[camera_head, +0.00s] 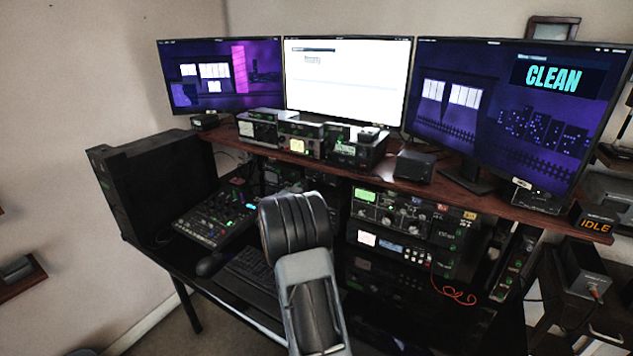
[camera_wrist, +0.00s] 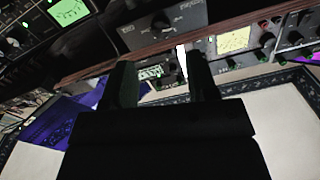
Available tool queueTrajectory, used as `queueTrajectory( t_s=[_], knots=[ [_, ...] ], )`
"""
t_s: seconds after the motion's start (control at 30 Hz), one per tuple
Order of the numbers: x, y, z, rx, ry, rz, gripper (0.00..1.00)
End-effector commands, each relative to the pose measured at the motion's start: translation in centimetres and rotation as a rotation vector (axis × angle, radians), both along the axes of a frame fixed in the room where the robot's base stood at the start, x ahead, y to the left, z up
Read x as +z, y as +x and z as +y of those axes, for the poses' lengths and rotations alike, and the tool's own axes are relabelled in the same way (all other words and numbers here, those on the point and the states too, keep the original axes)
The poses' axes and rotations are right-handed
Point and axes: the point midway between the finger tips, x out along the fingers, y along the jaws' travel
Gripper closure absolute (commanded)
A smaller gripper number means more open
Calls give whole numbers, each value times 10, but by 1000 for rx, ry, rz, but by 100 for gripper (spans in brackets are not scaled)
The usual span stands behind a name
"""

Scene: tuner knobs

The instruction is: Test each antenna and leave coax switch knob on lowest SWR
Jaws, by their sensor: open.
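In the wrist view, a grey box (camera_wrist: 175,27) with one round dark knob (camera_wrist: 160,21) lies against the wooden shelf edge. Its lettering is too small to read, so I cannot tell for sure that it is the coax switch. A yellow-lit meter (camera_wrist: 234,40) on a radio beside it also shows in the head view (camera_head: 298,146); its reading is not legible. My gripper (camera_wrist: 162,75) is open and empty, its two dark fingers apart below the knob in the picture, not touching it. In the head view my arm hides the gripper and the grey box.
The wooden shelf (camera_head: 480,194) carries several radios and a small black box (camera_head: 414,165). A rack radio with a green display (camera_head: 366,195) sits below it. Three monitors stand behind; the right one (camera_head: 510,110) reads CLEAN. A small orange sign (camera_head: 595,226) reads IDLE.

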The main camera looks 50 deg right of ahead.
Motion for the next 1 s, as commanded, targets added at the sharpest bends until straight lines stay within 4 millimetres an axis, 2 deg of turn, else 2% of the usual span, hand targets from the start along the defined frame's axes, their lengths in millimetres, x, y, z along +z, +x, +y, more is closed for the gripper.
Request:
queueTrajectory(
  t_s=[0.2,0.4,0.6,0.93,1.0],
  knots=[
    [1,11,-39,0,0,0,47],
    [1,18,-63,1,2,0,47],
    [1,22,-74,2,1,0,47],
    [0,22,-76,3,1,0,47],
    [0,22,-76,3,0,0,53]
  ],
)
